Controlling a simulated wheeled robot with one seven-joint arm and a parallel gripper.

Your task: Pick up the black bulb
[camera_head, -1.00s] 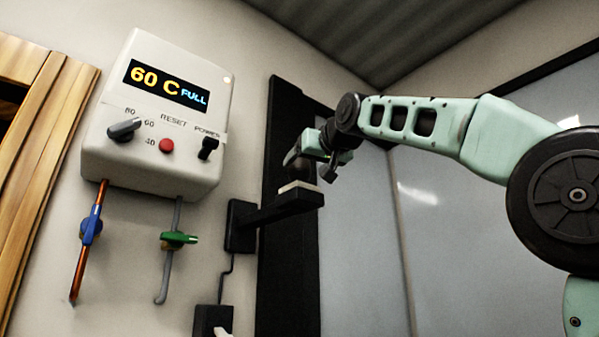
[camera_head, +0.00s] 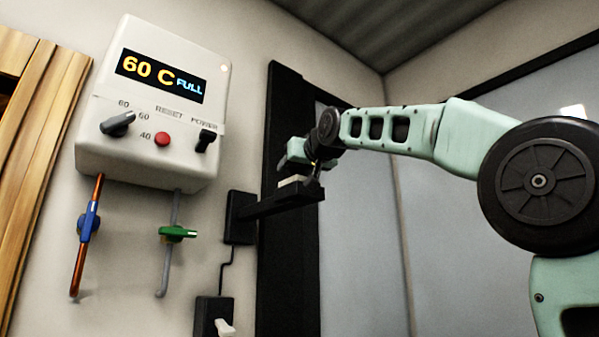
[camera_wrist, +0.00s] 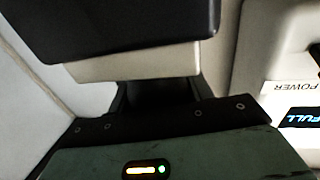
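My gripper (camera_head: 308,163) is low over the cream block (camera_head: 296,181) at the end of a black wall bracket (camera_head: 283,204). I cannot make out the black bulb in either current view; it may be hidden by my gripper or blend with its dark parts. In the wrist view, which is upside down, the bracket (camera_wrist: 120,25) and cream block (camera_wrist: 135,66) fill the top, close to my gripper's dark front. The fingertips cannot be told apart, so open or shut does not show.
A white heater box (camera_head: 150,110) reads 60 C FULL, with a dial, red button and power switch. Blue (camera_head: 88,224) and green (camera_head: 177,233) valves hang below it. A black socket (camera_head: 214,316) is lower down. A black upright panel (camera_head: 285,275) stands behind the bracket.

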